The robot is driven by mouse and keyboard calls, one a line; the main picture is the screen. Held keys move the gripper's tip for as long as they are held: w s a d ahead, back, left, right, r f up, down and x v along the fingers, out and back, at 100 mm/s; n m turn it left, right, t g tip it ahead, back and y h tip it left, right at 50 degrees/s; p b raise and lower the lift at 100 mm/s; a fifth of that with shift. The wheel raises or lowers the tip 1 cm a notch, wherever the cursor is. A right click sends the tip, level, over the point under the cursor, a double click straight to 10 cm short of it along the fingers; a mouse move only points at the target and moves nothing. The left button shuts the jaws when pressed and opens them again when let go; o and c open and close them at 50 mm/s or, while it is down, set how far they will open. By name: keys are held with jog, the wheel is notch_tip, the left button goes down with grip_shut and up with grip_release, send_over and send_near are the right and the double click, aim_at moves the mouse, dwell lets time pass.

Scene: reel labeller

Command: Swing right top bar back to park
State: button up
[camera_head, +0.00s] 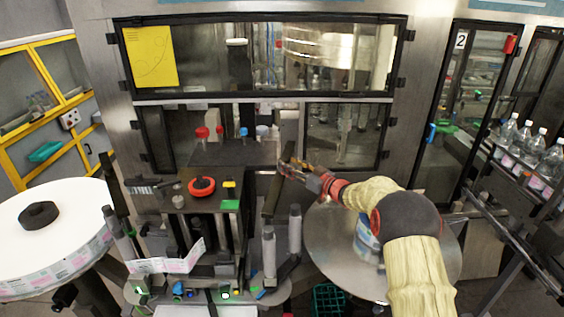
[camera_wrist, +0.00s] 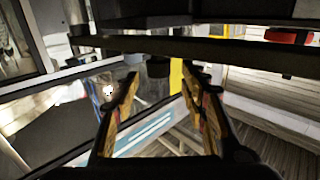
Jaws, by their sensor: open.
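The right top bar (camera_head: 271,196) is a dark, narrow bar right of the labeller's control block in the head view. It slants up towards the machine's window front. In the wrist view a long dark bar (camera_wrist: 225,49), likely the same one, crosses above and beyond the fingertips. My gripper (camera_head: 286,165) is at the upper end of the bar in the head view. In the wrist view my gripper (camera_wrist: 161,76) has its two fingers spread with nothing held between them. I cannot tell whether a finger touches the bar.
A large round plate (camera_head: 325,255) lies under my arm. A white label reel (camera_head: 70,225) stands at left. Grey rollers (camera_head: 295,230) stand near the bar. A red knob (camera_head: 201,187) sits on the control block. Bottles (camera_head: 545,155) line a conveyor at right.

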jog(key=v, duration=0.5)
jog(key=shift+s+d, duration=0.25)
jog(key=shift+s, duration=0.05)
